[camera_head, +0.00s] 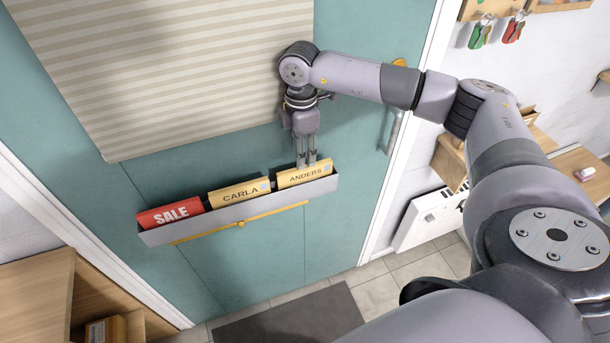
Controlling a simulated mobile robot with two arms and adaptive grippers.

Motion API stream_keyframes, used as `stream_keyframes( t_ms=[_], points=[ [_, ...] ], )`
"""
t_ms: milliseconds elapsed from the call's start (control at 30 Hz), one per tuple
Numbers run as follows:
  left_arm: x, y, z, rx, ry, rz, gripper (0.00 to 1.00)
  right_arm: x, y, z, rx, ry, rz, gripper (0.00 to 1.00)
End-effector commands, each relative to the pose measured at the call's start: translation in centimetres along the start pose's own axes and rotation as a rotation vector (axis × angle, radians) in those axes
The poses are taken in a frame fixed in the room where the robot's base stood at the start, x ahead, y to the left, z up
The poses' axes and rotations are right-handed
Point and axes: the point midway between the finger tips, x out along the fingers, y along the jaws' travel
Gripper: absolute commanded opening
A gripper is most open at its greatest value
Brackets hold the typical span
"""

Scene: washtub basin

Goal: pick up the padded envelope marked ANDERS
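The padded envelope marked ANDERS (305,175) is tan and stands upright in the right end of a grey door rack (240,210). Its lower part is hidden by the rack's front wall. My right gripper (306,163) points down at the envelope's top edge, with its fingertips at or just above that edge. The fingers look slightly apart, but I cannot tell whether the envelope is between them. My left gripper is not in view.
A tan envelope marked CARLA (239,192) and a red SALE item (170,214) stand in the same rack. The rack is on a teal door (345,220) below a striped blind (180,75). A door handle (392,130) is right of my gripper. Wooden shelving (38,305) is at lower left.

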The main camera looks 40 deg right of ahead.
Motion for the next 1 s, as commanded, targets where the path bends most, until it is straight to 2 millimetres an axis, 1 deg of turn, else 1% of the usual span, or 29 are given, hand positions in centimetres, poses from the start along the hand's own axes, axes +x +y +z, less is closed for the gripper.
stream_keyframes(
  t_ms=[33, 133, 267, 367, 533, 600, 700, 933, 967, 1000],
  points=[
    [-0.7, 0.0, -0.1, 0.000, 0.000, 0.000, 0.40, 0.6, -0.1, 0.0, 0.000, -0.001, -0.004, 0.38],
    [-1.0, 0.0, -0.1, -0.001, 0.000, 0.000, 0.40, 1.9, 0.0, 0.0, -0.001, 0.000, -0.002, 0.38],
    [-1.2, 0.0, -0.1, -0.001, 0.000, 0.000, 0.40, 2.6, 0.0, 0.0, -0.002, 0.000, -0.001, 0.38],
    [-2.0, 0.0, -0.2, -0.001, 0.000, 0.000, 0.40, 3.2, 0.1, 0.1, -0.001, 0.000, -0.002, 0.38],
    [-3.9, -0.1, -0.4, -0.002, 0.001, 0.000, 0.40, 5.5, 0.2, 0.4, -0.001, -0.001, -0.003, 0.38],
    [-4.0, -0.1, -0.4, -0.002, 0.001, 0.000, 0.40, 6.6, 0.3, 0.3, -0.002, 0.001, -0.002, 0.38],
    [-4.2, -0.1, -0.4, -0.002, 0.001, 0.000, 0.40, 7.5, 0.3, 0.3, -0.002, 0.000, 0.000, 0.38],
    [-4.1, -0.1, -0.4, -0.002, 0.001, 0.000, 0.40, 7.9, 0.3, 0.3, -0.002, 0.001, 0.001, 0.38],
    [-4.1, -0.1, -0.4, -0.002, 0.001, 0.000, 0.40, 7.9, 0.3, 0.3, -0.002, 0.001, 0.001, 0.37],
    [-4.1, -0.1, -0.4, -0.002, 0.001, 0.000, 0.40, 7.9, 0.3, 0.3, -0.002, 0.001, 0.001, 0.34]
  ],
)
